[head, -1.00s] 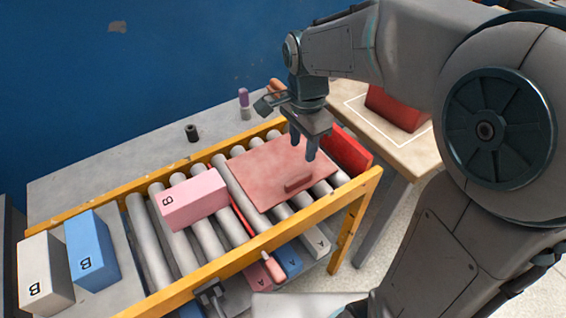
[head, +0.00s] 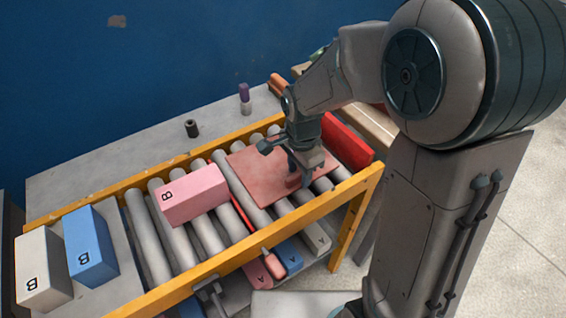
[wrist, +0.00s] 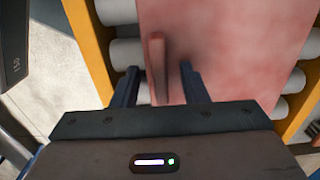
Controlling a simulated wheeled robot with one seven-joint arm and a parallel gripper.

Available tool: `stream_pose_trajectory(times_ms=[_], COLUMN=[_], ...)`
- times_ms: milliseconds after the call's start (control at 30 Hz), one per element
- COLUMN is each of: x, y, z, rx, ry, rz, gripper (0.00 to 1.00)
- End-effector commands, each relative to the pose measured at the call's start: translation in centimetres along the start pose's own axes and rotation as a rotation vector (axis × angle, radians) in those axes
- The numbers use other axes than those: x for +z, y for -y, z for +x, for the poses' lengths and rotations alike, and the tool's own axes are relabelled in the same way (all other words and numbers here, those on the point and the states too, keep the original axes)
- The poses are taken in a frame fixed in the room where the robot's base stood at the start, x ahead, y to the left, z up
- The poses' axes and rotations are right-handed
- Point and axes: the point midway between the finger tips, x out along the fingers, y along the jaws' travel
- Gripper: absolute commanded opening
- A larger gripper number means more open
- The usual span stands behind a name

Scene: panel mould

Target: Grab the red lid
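The red lid (head: 260,172) is a flat, faded red panel lying on the rollers of the conveyor. It has a raised bar handle (wrist: 157,68), which shows in the wrist view and is hidden behind my gripper in the head view. My gripper (head: 299,178) is over the lid's right part, fingers pointing down. In the wrist view my gripper (wrist: 160,80) is open, with one finger on each side of the handle's line. The fingers appear apart from the handle, and nothing is held.
A pink box (head: 193,194) marked B stands on the rollers left of the lid. A bright red block (head: 346,142) stands at the conveyor's right end. Yellow rails (head: 250,262) edge the conveyor. White (head: 42,270) and blue (head: 91,247) boxes stand at the left.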

Motion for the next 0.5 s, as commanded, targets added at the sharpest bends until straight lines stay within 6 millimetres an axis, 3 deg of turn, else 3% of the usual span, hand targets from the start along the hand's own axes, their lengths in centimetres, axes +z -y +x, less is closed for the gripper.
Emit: stream_pose_trajectory(times_ms=[100,233,267,500], x=[0.0,-0.01,-0.01,-0.01], y=[0.0,0.0,0.0,0.02], z=[-0.04,-0.06,-0.06,-0.1], rx=[0.0,0.0,0.0,-0.001], ry=[0.0,0.0,0.0,0.0], rz=[0.0,0.0,0.0,0.0], gripper=[0.4,0.04,0.0,0.0])
